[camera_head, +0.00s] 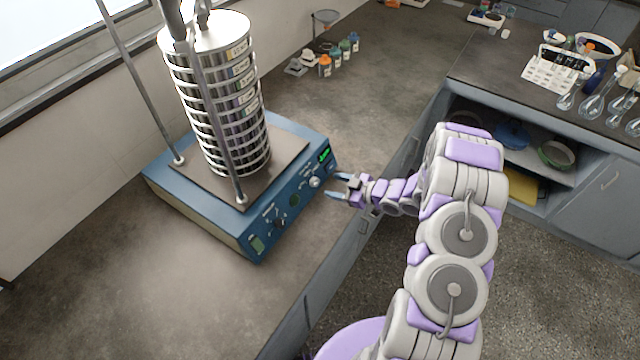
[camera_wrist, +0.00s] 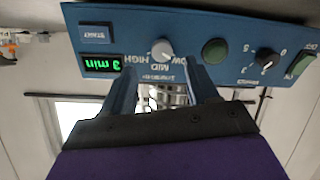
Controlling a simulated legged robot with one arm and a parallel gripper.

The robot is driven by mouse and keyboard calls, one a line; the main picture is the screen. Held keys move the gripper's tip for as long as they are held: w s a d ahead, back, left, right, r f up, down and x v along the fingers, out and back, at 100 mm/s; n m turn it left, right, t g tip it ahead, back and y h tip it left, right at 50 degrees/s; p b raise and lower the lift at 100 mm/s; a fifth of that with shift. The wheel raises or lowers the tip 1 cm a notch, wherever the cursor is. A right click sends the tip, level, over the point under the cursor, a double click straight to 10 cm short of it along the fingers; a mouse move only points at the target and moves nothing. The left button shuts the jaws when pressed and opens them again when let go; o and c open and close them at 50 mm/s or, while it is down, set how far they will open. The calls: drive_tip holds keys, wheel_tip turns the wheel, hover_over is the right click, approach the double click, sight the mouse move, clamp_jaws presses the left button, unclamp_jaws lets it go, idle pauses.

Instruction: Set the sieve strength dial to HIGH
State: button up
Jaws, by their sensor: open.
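The blue sieve shaker (camera_head: 155,181) stands on the counter with a tall stack of steel sieves (camera_head: 215,95) on it. Its strength dial (camera_head: 315,182) is a pale round knob on the front panel. The dial also shows in the wrist view (camera_wrist: 162,49), with LOW, MID and HIGH printed around it, upside down. I cannot tell for certain which mark it points to. My gripper (camera_head: 335,186) is open and empty in front of the panel, facing the dial. In the wrist view its two blue fingers (camera_wrist: 162,80) lie to either side below the dial, apart from it.
Beside the dial are a green round button (camera_wrist: 214,51), a black knob (camera_wrist: 266,58), a green switch (camera_wrist: 302,63), a START button (camera_wrist: 96,33) and a display reading 3 min (camera_wrist: 102,64). Small bottles (camera_head: 335,60) stand behind the shaker. Bare counter (camera_head: 150,290) lies in front.

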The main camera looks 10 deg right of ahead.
sight(317, 182)
drive_tip(key=x, duration=0.7)
drive_tip(key=shift+b, duration=0.4)
drive_tip(key=shift+r, duration=0.1)
drive_tip(key=c, duration=1)
